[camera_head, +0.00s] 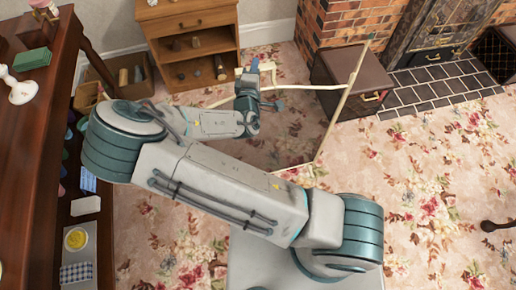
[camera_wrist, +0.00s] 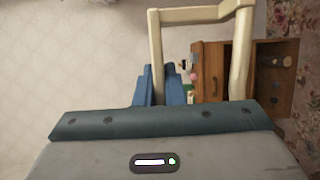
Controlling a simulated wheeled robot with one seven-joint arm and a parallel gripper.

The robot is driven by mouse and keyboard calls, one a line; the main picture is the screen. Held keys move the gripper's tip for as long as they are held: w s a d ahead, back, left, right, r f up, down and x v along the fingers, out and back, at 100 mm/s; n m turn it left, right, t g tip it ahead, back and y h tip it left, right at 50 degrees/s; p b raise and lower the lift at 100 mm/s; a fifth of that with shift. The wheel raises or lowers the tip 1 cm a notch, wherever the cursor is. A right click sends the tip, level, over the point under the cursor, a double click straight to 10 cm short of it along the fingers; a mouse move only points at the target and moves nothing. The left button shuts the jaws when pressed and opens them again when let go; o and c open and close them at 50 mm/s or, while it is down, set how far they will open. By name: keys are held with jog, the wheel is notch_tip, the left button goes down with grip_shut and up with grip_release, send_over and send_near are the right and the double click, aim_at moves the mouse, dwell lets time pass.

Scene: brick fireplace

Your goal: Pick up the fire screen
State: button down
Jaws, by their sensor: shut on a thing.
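The fire screen (camera_head: 341,111) has a cream frame and a dark see-through panel. In the head view it stands tilted in the middle, in front of the fireplace, partly hidden by my arm. My gripper (camera_head: 248,78) is at the top of its frame, shut on a cream bar of it. In the wrist view the cream handle-like frame (camera_wrist: 196,16) rises between the blue fingers of my gripper (camera_wrist: 158,85). The lower part of the screen is hidden behind my arm.
A wooden shelf unit (camera_head: 190,12) stands behind. A dark chest (camera_head: 350,65) sits by the brick fireplace (camera_head: 340,18). A dark wooden table (camera_head: 38,115) with items runs along the left.

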jog(key=shift+r, duration=0.15)
jog(key=shift+r, duration=0.1)
